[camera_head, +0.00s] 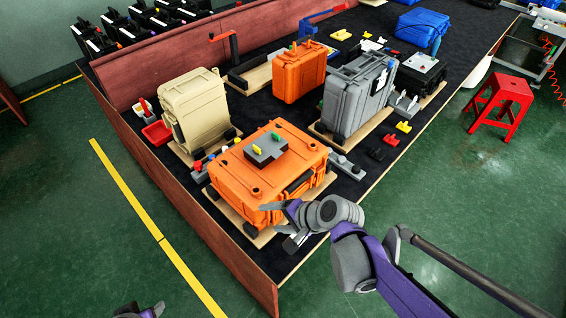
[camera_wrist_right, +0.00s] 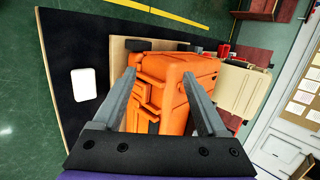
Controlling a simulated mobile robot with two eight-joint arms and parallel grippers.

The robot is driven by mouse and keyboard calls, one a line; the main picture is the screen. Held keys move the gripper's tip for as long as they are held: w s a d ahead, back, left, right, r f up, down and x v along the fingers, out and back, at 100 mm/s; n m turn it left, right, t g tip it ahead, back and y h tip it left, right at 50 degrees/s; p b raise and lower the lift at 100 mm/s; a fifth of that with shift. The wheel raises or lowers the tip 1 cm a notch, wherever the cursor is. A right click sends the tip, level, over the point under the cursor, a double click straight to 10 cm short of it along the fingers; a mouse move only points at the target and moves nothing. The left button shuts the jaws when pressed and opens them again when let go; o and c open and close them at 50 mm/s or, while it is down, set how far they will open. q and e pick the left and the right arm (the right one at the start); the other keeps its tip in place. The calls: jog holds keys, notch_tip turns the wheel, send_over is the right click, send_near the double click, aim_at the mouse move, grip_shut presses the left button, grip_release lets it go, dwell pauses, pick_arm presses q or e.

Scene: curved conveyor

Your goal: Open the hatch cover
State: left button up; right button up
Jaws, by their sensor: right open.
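A large orange case (camera_head: 268,172) lies flat on a wooden board at the near corner of the black-topped table. Its lid is closed, with a grey block (camera_head: 266,150) carrying yellow and green pieces on top. No part is clearly marked as a hatch cover. My right gripper (camera_head: 280,225) is at the case's near side, fingers spread. In the right wrist view the open, empty fingers (camera_wrist_right: 158,78) point at the orange case (camera_wrist_right: 175,85), which shows between them; I cannot tell whether they touch it. A small part of my left arm's end (camera_head: 140,311) shows at the bottom edge.
A beige case (camera_head: 196,108), a grey case (camera_head: 357,98) and a smaller orange case (camera_head: 300,72) stand upright behind. A red bin (camera_head: 157,133) is at left. A white item (camera_wrist_right: 90,83) lies on the black surface. A red stool (camera_head: 503,97) stands at right; nearby floor is clear.

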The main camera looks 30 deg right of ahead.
jog(key=w+d+m+t, duration=0.1)
jog(key=m, duration=0.2)
jog(key=w+d+m+t+y+b, duration=0.1)
jog(key=w+d+m, duration=0.1)
jog(key=m, duration=0.1)
jog(key=w+d+f+m+t+b, duration=0.1)
jog(key=w+d+m+t, duration=0.1)
jog(key=m, duration=0.1)
jog(key=shift+w+d+f+m+y, duration=0.1)
jog(key=shift+w+d+m+y, duration=0.1)
jog(key=shift+m+y, duration=0.1)
jog(key=m+t+b, duration=0.2)
jog(key=m+t, duration=0.3)
jog(key=m, duration=0.4)
send_near(284, 166)
notch_tip(284, 166, up, 3)
jog(key=shift+m, duration=0.3)
jog(key=p+x, duration=0.2)
jog(key=x, duration=0.8)
jog(key=shift+r, duration=0.25)
pick_arm(q)
jog(key=f, duration=0.3)
jog(key=shift+s, duration=0.4)
pick_arm(e)
grip_shut()
